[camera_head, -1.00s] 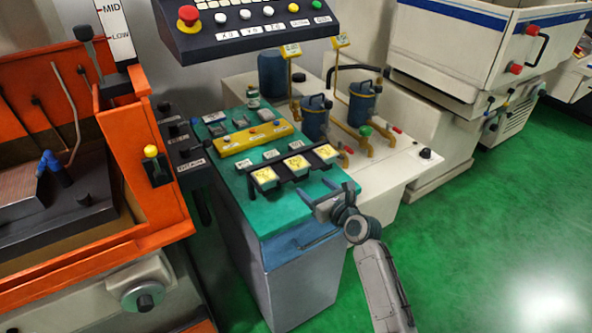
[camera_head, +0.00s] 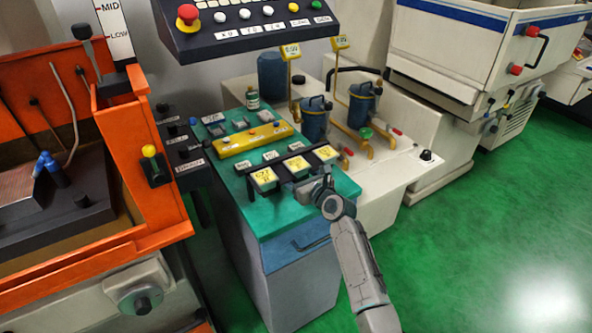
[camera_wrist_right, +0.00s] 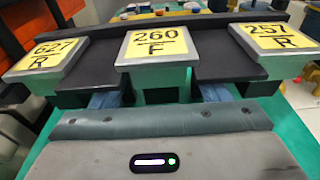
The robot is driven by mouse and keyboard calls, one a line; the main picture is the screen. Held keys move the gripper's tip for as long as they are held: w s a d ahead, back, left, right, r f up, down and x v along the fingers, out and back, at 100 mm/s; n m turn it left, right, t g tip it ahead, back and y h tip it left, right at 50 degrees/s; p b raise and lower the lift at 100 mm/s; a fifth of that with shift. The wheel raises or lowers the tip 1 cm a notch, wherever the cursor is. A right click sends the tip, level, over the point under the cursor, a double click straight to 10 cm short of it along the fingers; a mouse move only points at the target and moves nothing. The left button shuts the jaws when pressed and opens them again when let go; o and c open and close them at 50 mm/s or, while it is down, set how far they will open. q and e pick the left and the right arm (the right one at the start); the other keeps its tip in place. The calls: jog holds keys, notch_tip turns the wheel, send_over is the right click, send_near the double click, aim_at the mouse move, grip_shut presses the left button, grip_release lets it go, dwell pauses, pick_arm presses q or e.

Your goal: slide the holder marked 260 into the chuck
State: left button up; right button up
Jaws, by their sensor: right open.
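The holder marked 260 (camera_head: 297,165) sits in the middle place of a black rack on the teal cabinet top. In the right wrist view the holder (camera_wrist_right: 157,48) has a yellow label reading 260 F on a pale grey-green block. My right gripper (camera_head: 304,184) is at the front edge of the rack, just in front of this holder. It is open, and its bluish fingers show low on either side of the holder (camera_wrist_right: 158,98); their tips are partly hidden under the rack. I cannot make out the chuck. My left gripper is not in view.
Holder 627 (camera_wrist_right: 45,56) stands left of 260 and holder 257 (camera_wrist_right: 274,42) right of it, both close. A yellow bar (camera_head: 250,139) lies behind the rack. The orange machine (camera_head: 145,205) is at left, blue filter canisters (camera_head: 313,120) behind right.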

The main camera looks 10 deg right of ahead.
aim_at(300, 177)
jog(key=c, duration=1.4)
jog(key=shift+o, duration=0.2)
jog(key=shift+r+p, duration=0.2)
jog(key=shift+p, duration=0.3)
jog(key=shift+s+d, duration=0.1)
jog(key=shift+p+v, duration=0.95)
jog(key=shift+v, duration=0.3)
jog(key=shift+s+d+f+p, duration=0.1)
jog(key=shift+s+d+p, duration=0.1)
jog(key=shift+s+p, duration=0.3)
jog(key=shift+s+d+f+p, duration=0.1)
jog(key=shift+s+d+p, duration=0.1)
jog(key=shift+s, duration=0.5)
jog(key=f+p+v, duration=0.1)
jog(key=p+v, duration=0.1)
jog(key=v, duration=0.5)
jog(key=shift+s+p, duration=0.35)
jog(key=shift+s, duration=0.05)
jog(key=shift+d, duration=0.15)
